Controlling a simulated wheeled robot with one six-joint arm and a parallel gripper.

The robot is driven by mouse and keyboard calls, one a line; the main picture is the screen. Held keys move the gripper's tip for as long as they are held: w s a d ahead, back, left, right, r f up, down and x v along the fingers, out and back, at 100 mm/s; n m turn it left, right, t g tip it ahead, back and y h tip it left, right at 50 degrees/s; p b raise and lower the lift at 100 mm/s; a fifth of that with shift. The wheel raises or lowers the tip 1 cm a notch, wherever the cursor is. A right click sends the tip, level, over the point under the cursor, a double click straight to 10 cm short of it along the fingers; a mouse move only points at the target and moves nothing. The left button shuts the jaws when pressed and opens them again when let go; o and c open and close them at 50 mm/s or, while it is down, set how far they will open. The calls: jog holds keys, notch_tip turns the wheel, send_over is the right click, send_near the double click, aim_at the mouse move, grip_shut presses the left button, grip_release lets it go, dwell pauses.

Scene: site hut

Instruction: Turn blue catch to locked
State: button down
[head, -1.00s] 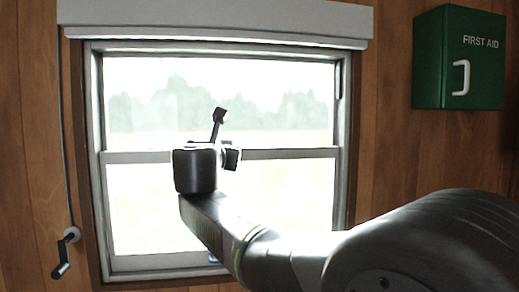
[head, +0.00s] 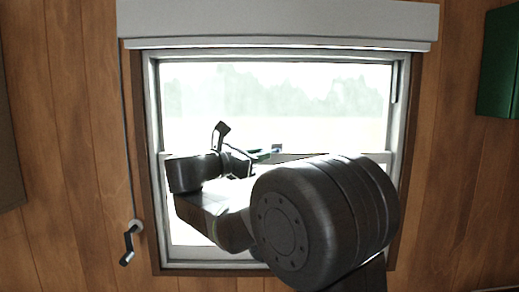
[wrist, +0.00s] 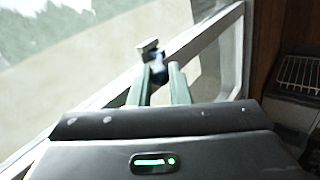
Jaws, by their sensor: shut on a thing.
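The window (head: 280,95) has a light grey frame and a meeting rail (head: 345,157) across its middle. The blue catch (wrist: 157,68) is at the rail in the wrist view, between the ends of my two greenish fingers, with a light grey piece at its top. My gripper (wrist: 161,72) is shut on it. In the head view my gripper (head: 262,154) reaches the rail from the left, and the catch (head: 277,148) shows only as a small dark bluish spot. My forearm hides much of the lower pane. The catch's exact angle is hard to tell.
A blind box (head: 280,20) runs above the window. A crank handle (head: 129,244) hangs on a cord at the left. A green cabinet (head: 498,65) is on the wall at the right edge. A wire rack (wrist: 299,73) shows at the right in the wrist view.

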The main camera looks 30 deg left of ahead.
dwell(0.4)
jog(key=c, duration=1.6)
grip_release()
jog(key=shift+w, duration=0.1)
jog(key=b+v, duration=0.1)
jog(key=v, duration=1.3)
jog(key=shift+b, duration=0.4)
jog(key=shift+w, duration=0.1)
jog(key=p+x, duration=0.1)
jog(key=x, duration=1.2)
jog(key=shift+w+d+p, duration=0.1)
jog(key=shift+w+p, duration=0.25)
jog(key=shift+p, duration=0.05)
jog(key=shift+s, duration=0.1)
